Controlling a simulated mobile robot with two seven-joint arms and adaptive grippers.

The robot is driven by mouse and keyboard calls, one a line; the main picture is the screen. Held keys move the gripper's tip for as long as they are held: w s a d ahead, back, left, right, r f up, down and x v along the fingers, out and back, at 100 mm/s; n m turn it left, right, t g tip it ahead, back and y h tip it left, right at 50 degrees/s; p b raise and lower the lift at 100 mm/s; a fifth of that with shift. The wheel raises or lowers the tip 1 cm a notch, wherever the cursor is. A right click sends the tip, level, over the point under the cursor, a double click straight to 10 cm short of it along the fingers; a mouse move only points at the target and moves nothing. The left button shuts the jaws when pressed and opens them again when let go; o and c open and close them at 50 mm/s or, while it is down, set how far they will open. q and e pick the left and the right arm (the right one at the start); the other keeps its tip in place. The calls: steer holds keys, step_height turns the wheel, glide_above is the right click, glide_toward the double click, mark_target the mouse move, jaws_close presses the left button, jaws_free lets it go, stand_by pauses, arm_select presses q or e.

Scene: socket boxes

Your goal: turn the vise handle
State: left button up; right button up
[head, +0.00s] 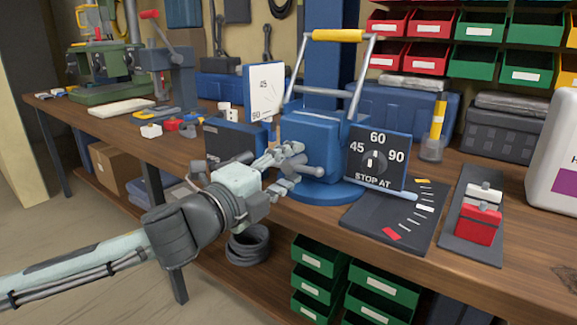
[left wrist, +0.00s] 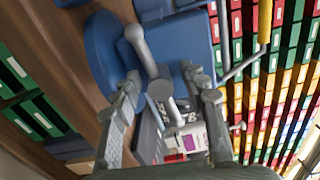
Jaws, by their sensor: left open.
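The blue vise (head: 308,140) stands on a round blue base (head: 330,192) near the bench's front edge. Its grey bar handle (left wrist: 147,58) has a ball end and shows in the left wrist view; in the head view it is mostly hidden by the gripper. My left gripper (head: 287,168) is at the vise's front. In the left wrist view my gripper (left wrist: 165,87) is open, one finger on each side of the bar; I cannot tell if they touch it. My right gripper is not in view.
A dark scale mat (head: 375,222) with red and yellow marks lies right of the base. A tray with a red block (head: 478,225) and a white bottle (head: 555,150) are farther right. A yellow-gripped frame (head: 337,36) rises over the vise. A dark blue box (head: 230,146) stands left.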

arm_select(q)
steer(key=v, duration=1.2)
steer(key=w+a+f+n+g+y+p, duration=0.1)
steer(key=w+a+f+n+y, duration=0.15)
steer(key=f+n, duration=0.35)
steer(key=w+a+f+n+y+p, duration=0.1)
steer(key=a+f+n+y, duration=0.35)
steer(key=f, duration=0.45)
steer(key=w+a+f+n+g+y, duration=0.1)
steer(key=a+f+n+y, duration=0.15)
steer(key=f+n, duration=0.35)
steer(key=s+a+f+n+g+y, duration=0.1)
steer(key=s+a+f+n+g, duration=0.3)
steer(key=s+f, duration=0.7)
steer(key=s+a+f+n+g+y+p, duration=0.1)
steer(key=s+a+f+n+g, duration=0.3)
steer(key=s+f, duration=0.8)
step_height(320, 180, down, 3)
steer(key=shift+a+r+g, duration=0.2)
steer(key=shift+a+g, duration=0.6)
steer(key=shift+a, duration=0.4)
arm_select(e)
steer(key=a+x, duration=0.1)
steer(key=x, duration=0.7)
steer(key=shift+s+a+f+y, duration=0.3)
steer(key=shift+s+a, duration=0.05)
